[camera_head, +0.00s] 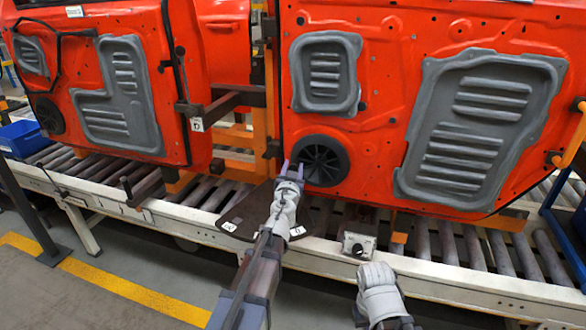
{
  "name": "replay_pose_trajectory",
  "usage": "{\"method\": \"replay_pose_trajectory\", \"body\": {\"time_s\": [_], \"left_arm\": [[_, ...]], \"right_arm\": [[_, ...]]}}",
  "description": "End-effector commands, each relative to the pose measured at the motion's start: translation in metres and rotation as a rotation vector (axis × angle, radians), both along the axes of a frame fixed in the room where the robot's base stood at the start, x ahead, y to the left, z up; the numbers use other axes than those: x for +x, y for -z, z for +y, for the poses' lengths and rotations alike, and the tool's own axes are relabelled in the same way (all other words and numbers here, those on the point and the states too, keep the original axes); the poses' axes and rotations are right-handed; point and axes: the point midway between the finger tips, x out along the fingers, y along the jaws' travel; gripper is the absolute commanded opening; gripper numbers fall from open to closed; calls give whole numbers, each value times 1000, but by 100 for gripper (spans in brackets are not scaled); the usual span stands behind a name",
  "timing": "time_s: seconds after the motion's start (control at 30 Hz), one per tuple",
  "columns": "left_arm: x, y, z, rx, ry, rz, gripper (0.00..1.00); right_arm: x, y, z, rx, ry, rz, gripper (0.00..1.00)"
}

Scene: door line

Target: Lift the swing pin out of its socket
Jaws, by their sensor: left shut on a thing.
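A second orange door panel (105,85) hangs at the left, with a dark bracket (222,103) between the doors. A blue bin (22,138) stands far left.

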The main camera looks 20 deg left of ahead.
Motion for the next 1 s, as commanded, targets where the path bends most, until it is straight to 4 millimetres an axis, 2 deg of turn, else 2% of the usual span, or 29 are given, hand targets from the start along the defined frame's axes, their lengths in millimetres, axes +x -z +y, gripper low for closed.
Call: {"method": "replay_pose_trajectory", "body": {"time_s": [0.23, 0.27, 0.5, 0.8, 1.0], "left_arm": [[2, 0, 1, 3, -2, 0, 0], [2, 0, 1, 3, -2, 0, 47], [2, 0, 1, 2, -2, 0, 73], [0, 0, 0, 2, -1, 0, 73], [-17, 0, -2, 2, -1, 0, 73]], "right_arm": [[0, 0, 0, 0, 0, 0, 0], [0, 0, 0, 0, 0, 0, 0], [0, 0, 0, 0, 0, 0, 0], [0, 0, 0, 0, 0, 0, 0], [0, 0, 0, 0, 0, 0, 0]]}}
